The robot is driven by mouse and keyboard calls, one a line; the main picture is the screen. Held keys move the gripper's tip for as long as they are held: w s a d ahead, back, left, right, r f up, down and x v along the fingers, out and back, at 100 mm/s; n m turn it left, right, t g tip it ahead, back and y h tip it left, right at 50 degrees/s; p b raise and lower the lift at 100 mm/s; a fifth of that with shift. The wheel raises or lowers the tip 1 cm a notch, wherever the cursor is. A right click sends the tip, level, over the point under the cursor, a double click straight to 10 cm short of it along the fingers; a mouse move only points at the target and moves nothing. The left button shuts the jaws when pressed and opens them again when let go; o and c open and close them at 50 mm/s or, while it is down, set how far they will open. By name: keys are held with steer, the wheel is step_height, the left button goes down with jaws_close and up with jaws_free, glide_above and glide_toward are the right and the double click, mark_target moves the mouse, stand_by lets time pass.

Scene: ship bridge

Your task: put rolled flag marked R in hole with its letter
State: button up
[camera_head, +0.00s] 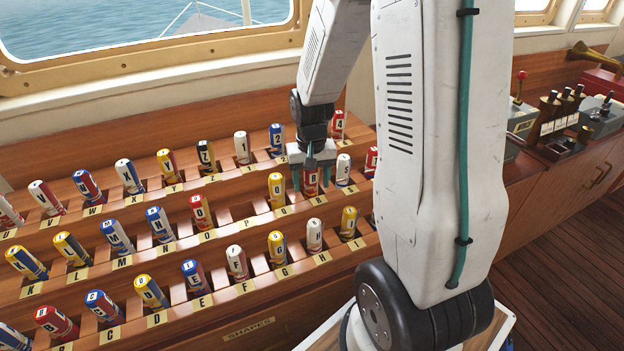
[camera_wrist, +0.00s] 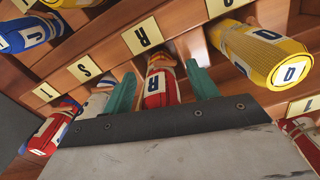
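A red rolled flag (camera_head: 310,186) with a small white label stands in the middle row of the wooden rack, behind the letter plate R (camera_head: 318,201). It also shows in the wrist view (camera_wrist: 160,90), right by the R plate (camera_wrist: 142,35). The letter on its label is small and partly hidden. Its lower end appears to be in the hole at R. My gripper (camera_head: 312,177) reaches down over the flag. Its two teal fingers, also in the wrist view (camera_wrist: 160,80), stand on either side of the flag with narrow gaps, so it is open.
A yellow flag marked Q (camera_head: 277,188) stands close on the left, and a white and blue flag marked S (camera_head: 343,167) close on the right. Several more flags fill the stepped rack. Some slots near the R flag are empty. A window lies behind.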

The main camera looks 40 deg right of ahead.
step_height(320, 180, up, 8)
steer(key=shift+f, duration=0.1)
stand_by(0.6)
steer(key=shift+s, duration=0.1)
steer(key=s+a+r+n, duration=0.3)
steer(key=s+a+r, duration=0.3)
steer(key=s, duration=0.3)
steer(key=s+a+r+n+t, duration=0.1)
steer(key=s+a+r+n, duration=0.1)
steer(key=s+a+r, duration=0.5)
steer(key=s+a, duration=0.1)
steer(key=s, duration=0.2)
steer(key=shift+a+r+n, duration=0.2)
steer(key=shift+r+n, duration=0.05)
steer(key=shift+n, duration=0.15)
